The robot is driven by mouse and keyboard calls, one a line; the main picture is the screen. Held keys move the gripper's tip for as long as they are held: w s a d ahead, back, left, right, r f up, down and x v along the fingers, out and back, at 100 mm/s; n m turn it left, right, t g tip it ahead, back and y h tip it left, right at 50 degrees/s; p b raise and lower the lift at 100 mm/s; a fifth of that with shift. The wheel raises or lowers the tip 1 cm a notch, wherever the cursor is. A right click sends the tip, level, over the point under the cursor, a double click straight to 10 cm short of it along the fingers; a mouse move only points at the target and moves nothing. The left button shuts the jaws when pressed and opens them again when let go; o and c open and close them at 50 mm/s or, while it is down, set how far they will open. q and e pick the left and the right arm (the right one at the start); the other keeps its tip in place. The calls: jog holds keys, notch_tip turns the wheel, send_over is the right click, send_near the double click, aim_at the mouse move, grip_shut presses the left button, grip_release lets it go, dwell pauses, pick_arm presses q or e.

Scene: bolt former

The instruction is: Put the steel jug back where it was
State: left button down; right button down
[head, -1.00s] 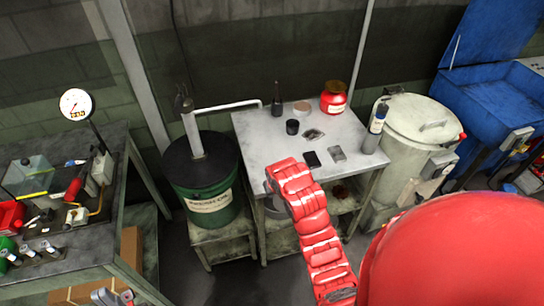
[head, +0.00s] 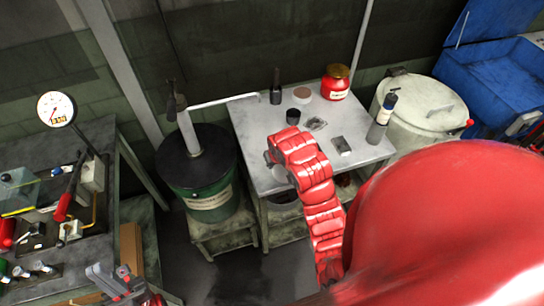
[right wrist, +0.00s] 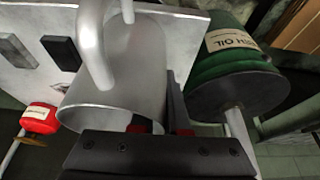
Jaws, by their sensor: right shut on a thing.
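The steel jug (right wrist: 115,95) fills the middle of the right wrist view, with its mouth and curved handle showing. My right gripper (right wrist: 160,125) is shut on the jug's wall. In the head view my red right arm reaches over the table's front left part. It hides most of the jug and the gripper there. Whether the jug touches the table top, I cannot tell. My left gripper (head: 118,282) is low at the left in the head view, away from the jug. Whether its fingers are open is unclear.
The grey table (head: 255,130) holds a red jar (head: 336,84), black cup (head: 293,117), dark bottle (head: 276,88), grey bottle (head: 380,120) and small grey block (head: 342,146). A green drum (head: 205,195) stands left of it. A gauge bench (head: 100,150) is further left.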

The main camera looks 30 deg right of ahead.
jog(key=shift+w+d+f+b, duration=0.5)
jog(key=shift+w+f, duration=0.2)
jog(key=shift+w, duration=0.35)
jog(key=shift+w+d+f+b, duration=0.45)
jog(key=shift+w+f+b, duration=0.15)
jog(key=shift+w, duration=0.4)
jog(key=shift+w+d+f+b, duration=0.5)
jog(key=shift+w+f, duration=0.25)
jog(key=shift+w, duration=0.3)
jog(key=shift+f, duration=0.15)
jog(key=c, duration=0.9)
grip_release()
